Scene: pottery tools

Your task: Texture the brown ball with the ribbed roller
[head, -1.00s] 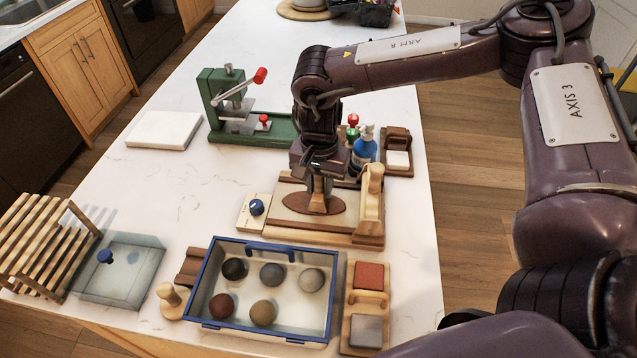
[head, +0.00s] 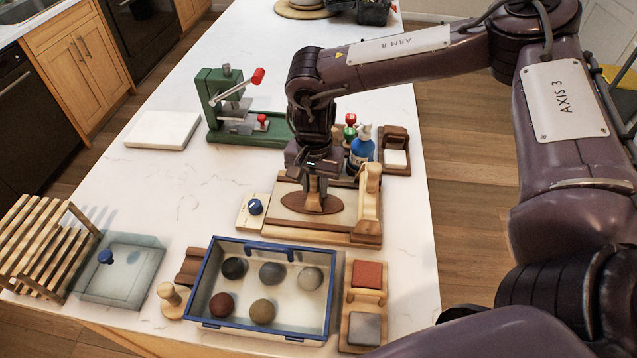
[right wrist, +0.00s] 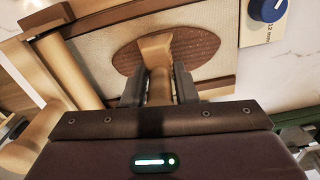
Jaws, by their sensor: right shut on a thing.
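A flat brown oval piece of clay (head: 294,201) lies on the pale work surface of the wooden board (head: 300,227). In the right wrist view the brown oval (right wrist: 196,58) shows rows of fine marks. My right gripper (head: 314,196) is over the middle of the oval, pointing down. It is shut on a tan wooden tool (right wrist: 157,52), whose flared end is at or just above the clay; I cannot tell if it touches. Its working face is hidden, so I cannot see ribs. A rounder red-brown ball (head: 221,306) lies in the blue-rimmed bin. My left gripper is not in view.
The bin (head: 327,324) holds several balls. A wooden roller (head: 370,205) stands along the board's right side. A blue dial (head: 255,206) is at its left. A green press (head: 233,100) and blue bottle (head: 362,150) stand behind.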

